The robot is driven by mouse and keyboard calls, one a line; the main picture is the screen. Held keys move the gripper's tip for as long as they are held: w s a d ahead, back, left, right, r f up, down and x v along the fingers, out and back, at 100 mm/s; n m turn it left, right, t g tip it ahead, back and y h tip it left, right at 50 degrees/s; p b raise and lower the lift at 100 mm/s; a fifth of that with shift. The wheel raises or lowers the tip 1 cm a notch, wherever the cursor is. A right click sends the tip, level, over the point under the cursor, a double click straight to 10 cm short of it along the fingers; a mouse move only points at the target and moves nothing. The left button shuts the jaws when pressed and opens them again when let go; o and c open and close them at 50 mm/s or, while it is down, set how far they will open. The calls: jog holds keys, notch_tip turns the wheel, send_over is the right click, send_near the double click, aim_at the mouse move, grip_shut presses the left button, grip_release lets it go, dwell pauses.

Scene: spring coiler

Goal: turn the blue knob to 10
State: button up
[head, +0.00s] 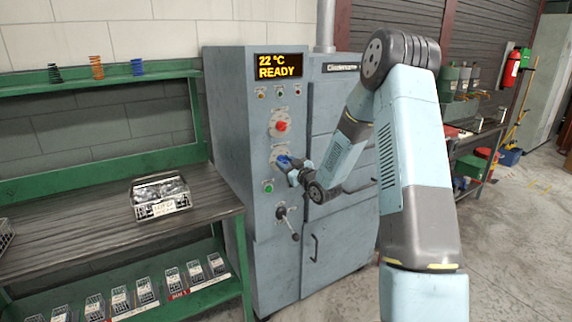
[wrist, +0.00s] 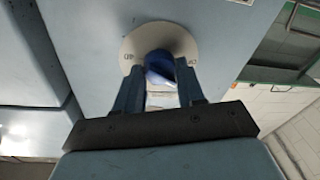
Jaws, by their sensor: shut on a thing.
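The blue knob (wrist: 158,66) sits on a round pale dial plate on the grey-blue machine's front. My gripper (wrist: 158,82) is shut on the knob, with one finger on each side of it in the wrist view. In the head view my gripper (head: 284,163) reaches the knob from the right, and the knob is mostly hidden there. Small marks show on the dial plate (wrist: 135,45), but I cannot read the knob's setting. The machine's display (head: 278,66) reads 22 °C and READY.
A red knob (head: 281,126) sits just above the blue one. A green button (head: 268,187) and a lever (head: 288,224) are below. A workbench (head: 95,235) with a wire basket (head: 160,196) stands to the left. Open floor lies to the right.

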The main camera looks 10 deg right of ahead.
jog(key=shift+s+f+m, duration=0.1)
jog(key=shift+f+m, duration=0.1)
jog(key=shift+m, duration=1)
jog(key=o, duration=1)
jog(key=shift+r, duration=0.1)
jog(key=shift+o, duration=0.2)
jog(key=v, duration=1.3)
jog(key=shift+s, duration=0.35)
